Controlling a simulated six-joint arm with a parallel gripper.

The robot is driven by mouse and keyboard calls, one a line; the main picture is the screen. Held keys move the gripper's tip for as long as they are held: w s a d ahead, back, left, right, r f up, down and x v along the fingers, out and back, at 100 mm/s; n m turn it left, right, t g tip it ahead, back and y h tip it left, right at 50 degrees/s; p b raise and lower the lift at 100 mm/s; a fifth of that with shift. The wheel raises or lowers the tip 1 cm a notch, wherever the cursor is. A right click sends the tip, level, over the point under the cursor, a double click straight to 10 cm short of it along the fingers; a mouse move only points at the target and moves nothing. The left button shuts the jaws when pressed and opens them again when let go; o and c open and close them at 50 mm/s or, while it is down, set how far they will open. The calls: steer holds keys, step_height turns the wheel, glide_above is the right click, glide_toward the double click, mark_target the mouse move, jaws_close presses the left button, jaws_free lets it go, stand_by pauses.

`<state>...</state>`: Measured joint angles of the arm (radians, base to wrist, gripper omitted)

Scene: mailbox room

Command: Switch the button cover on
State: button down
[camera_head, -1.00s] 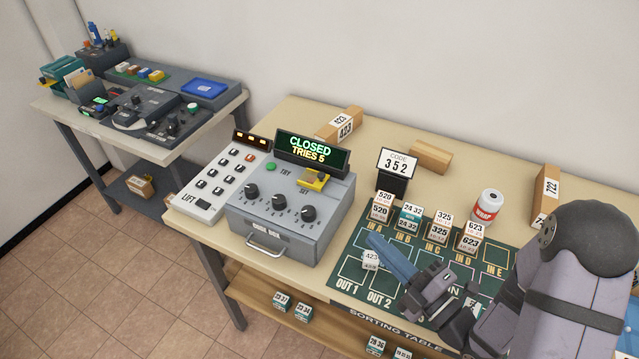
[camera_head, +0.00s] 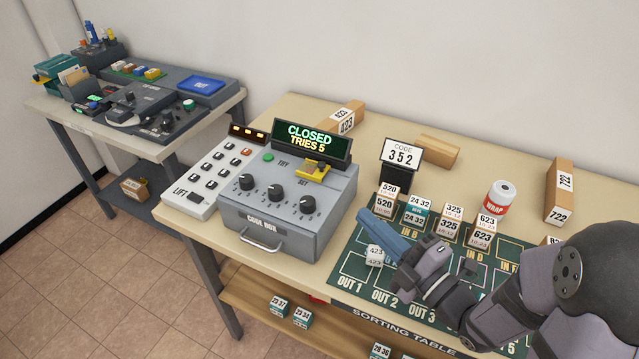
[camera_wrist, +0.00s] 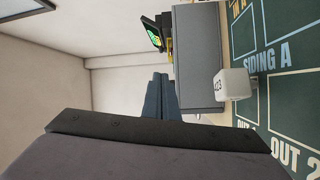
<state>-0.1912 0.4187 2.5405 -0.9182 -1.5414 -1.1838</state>
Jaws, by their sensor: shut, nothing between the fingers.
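The grey code box (camera_head: 285,215) stands on the table with a row of three black knobs, a green button (camera_head: 268,157) and a dark display (camera_head: 311,142) reading CLOSED, TRIES 5. A small yellow cover (camera_head: 313,172) sits on its top right, by the SET label; its exact position is too small to tell. My gripper (camera_head: 366,219) is shut and empty, its blue fingers to the right of the box, above the mat and apart from the cover. In the wrist view the shut fingers (camera_wrist: 161,97) point toward the box's grey side (camera_wrist: 198,55).
A small 423 cube (camera_head: 375,256) stands on the green mat (camera_head: 345,292) near my fingers, and also shows in the wrist view (camera_wrist: 233,84). Several labelled boxes and a CODE 352 sign (camera_head: 402,154) stand behind. A keypad (camera_head: 211,178) adjoins the box's left.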

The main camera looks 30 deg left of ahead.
mark_target(319, 186)
steer(key=p+x, duration=0.2)
steer(key=x, duration=1.4)
steer(key=shift+r, duration=0.1)
steer(key=d+b, duration=0.3)
steer(key=d, duration=0.2)
steer(key=shift+d, duration=0.25)
